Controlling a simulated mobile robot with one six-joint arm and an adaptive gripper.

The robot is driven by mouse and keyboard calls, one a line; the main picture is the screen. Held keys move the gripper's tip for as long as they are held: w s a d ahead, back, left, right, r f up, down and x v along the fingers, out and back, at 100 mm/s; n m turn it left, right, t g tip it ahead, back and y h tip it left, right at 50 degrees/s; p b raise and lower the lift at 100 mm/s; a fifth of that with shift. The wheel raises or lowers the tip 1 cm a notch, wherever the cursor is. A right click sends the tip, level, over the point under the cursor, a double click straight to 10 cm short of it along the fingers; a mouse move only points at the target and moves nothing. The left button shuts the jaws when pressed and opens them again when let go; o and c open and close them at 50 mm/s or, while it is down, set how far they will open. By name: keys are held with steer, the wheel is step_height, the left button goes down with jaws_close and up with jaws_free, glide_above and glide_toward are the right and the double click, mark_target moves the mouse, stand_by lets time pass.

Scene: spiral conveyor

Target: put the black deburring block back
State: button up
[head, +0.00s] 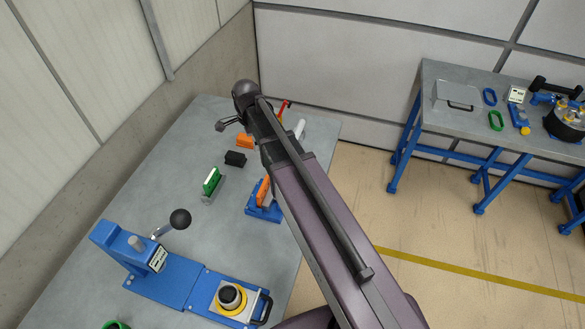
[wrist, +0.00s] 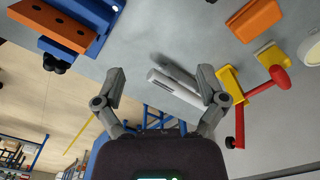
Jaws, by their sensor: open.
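The black deburring block (head: 235,158) lies on the grey bench in the head view, between an orange block (head: 245,141) and a green-and-white brush (head: 212,182). I cannot make it out in the wrist view. My gripper (wrist: 161,74) is open and empty in the wrist view, its fingers spread on either side of a white cylinder (wrist: 175,86) lying beyond them. In the head view my arm hides most of the gripper. A blue holder (head: 262,212) with an orange piece in it stands at the bench's right edge; it also shows in the wrist view (wrist: 62,48).
A red-and-yellow clamp (wrist: 262,85) lies near the white cylinder, beside the orange block (wrist: 254,18). A blue lever press (head: 165,275) fills the bench's near side. A wall stands behind the bench. A second bench (head: 450,120) stands at the right.

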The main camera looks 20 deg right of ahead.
steer(key=s+d+n, duration=0.4)
steer(key=s+n, duration=0.3)
steer(key=n, duration=0.1)
steer(key=s+d+n, duration=0.5)
steer(key=s+n, duration=0.3)
stand_by(0.9)
step_height(320, 180, down, 4)
steer(key=b, duration=0.4)
steer(key=shift+c, duration=0.2)
